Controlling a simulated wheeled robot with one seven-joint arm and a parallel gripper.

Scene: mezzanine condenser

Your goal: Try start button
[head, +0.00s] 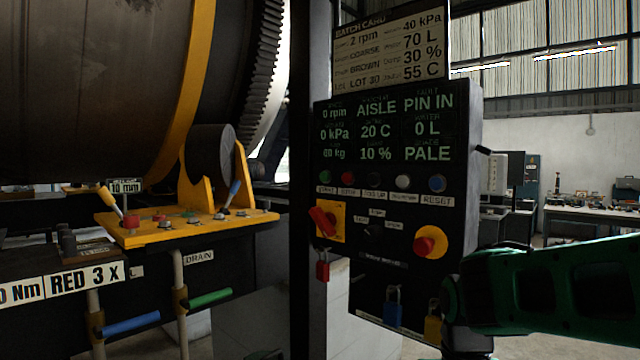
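The control panel (395,240) stands upright in the middle of the head view. The green button (325,178) is at the left end of its button row, above a small label that seems to read START. A red button (347,178), a dark button (375,180), a white button (403,181) and a blue button (437,183) over a RESET label follow to the right. My green arm reaches in from the right edge, low and in front of the panel's lower right. My gripper is not visible.
A red switch handle (322,221) on a yellow plate and a red knob (430,242) on a yellow disc sit below the buttons. Red (322,270), blue (392,307) and yellow (432,322) padlocks hang lower. A large drum (90,90) stands left; a workbench (590,212) is behind right.

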